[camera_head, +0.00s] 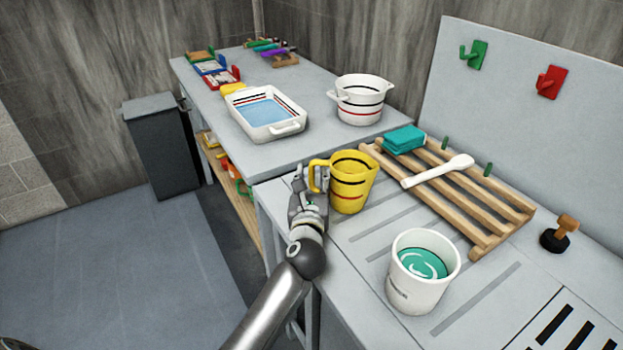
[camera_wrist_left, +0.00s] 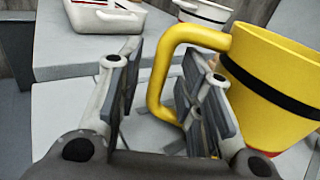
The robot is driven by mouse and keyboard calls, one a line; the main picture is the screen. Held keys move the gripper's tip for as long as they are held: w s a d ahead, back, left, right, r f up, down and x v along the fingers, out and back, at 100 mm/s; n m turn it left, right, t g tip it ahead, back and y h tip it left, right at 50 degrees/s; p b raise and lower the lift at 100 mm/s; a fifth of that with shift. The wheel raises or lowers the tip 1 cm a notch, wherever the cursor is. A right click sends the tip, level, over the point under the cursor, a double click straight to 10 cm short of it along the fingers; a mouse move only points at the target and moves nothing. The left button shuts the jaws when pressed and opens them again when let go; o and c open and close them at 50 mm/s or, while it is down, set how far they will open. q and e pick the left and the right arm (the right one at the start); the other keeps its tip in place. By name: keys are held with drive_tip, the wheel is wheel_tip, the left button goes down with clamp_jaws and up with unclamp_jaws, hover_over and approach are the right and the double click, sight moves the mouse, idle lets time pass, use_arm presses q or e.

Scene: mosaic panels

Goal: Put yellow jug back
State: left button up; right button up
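The yellow jug (camera_head: 351,185), with black and red bands, stands upright on the grey worktop. Its handle faces left toward my left gripper (camera_head: 308,190). In the left wrist view, my left gripper (camera_wrist_left: 160,85) is open. The jug's handle (camera_wrist_left: 163,75) shows between its two fingers, nearer the right one. The right finger overlaps the handle opening in the picture; I cannot tell if it touches. The jug body (camera_wrist_left: 275,80) is right of the fingers. My right gripper is not in view.
A white bucket with green liquid (camera_head: 415,295) stands in front. A wooden rack (camera_head: 480,205) holds a teal cloth (camera_head: 404,139) and a white spoon (camera_head: 438,171). A white tray (camera_head: 288,131) and white pot (camera_head: 359,102) stand behind. A dark bin (camera_head: 162,150) is left.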

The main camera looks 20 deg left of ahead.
use_arm(q)
drive_tip(key=shift+r, duration=0.25)
drive_tip(key=shift+s+d+f, duration=0.1)
drive_tip(key=shift+s+f, duration=0.05)
drive_tip(key=shift+s, duration=0.15)
drive_tip(key=b+v, duration=0.1)
drive_tip(key=v, duration=0.9)
drive_tip(key=shift+s+d, duration=0.15)
drive_tip(key=shift+s, duration=0.15)
drive_tip(key=shift+s+d, duration=0.1)
drive_tip(key=shift+s, duration=0.25)
